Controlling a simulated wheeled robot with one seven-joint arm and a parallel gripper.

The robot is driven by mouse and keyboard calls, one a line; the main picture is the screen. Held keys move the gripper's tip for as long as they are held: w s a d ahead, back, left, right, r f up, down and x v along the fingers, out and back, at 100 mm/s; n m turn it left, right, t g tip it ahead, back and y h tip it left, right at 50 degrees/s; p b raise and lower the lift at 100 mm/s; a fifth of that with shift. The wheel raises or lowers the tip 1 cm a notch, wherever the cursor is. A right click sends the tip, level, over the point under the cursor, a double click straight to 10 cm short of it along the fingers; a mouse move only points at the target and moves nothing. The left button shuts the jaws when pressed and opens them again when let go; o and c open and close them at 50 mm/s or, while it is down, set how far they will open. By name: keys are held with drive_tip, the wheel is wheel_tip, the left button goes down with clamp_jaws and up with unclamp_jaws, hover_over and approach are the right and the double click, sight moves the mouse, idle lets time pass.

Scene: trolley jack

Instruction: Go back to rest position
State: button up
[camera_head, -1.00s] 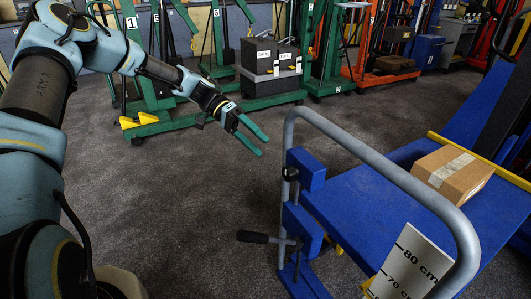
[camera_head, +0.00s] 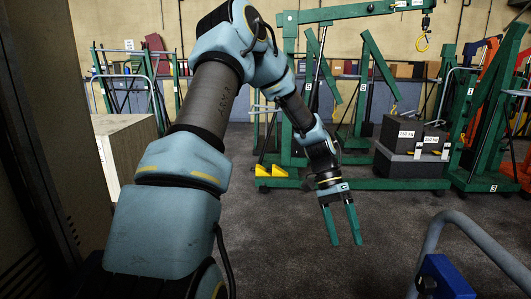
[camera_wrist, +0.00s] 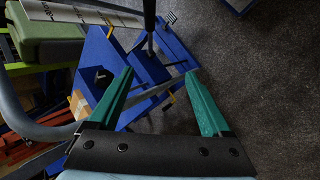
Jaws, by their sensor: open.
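My gripper (camera_head: 342,223) has two green fingers. They are apart and empty in the head view, pointing down above the grey floor. My arm reaches up, over and down from the left side of the picture. In the wrist view my gripper (camera_wrist: 165,97) is also open with nothing between the fingers. Beyond them the blue trolley jack (camera_wrist: 107,55) and its grey tube handle show. In the head view only part of the grey handle (camera_head: 480,238) and a blue bracket (camera_head: 446,276) show at the lower right, apart from my gripper.
Green hoists (camera_head: 400,184) stand behind my gripper, with dark weight blocks (camera_head: 402,165) on a base. A pale box (camera_head: 128,150) and a dark cabinet (camera_head: 55,110) stand at the left. The floor (camera_head: 295,255) around my gripper is clear.

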drive_tip(key=s+a+r+n+t, duration=0.1)
drive_tip(key=a+r+n+t, duration=0.1)
drive_tip(key=a, duration=0.7)
drive_tip(key=s+a+r+n+t+y+p, duration=0.1)
drive_tip(key=a+r+n+t, duration=0.2)
drive_tip(key=a, duration=0.6)
drive_tip(key=s+a+r+n+t+y, duration=0.1)
drive_tip(key=a+r+n+t, duration=0.2)
drive_tip(key=a, duration=0.5)
drive_tip(key=shift+a+r+n, duration=0.4)
drive_tip(key=shift+r+n, duration=0.15)
drive_tip(key=shift+n, duration=0.65)
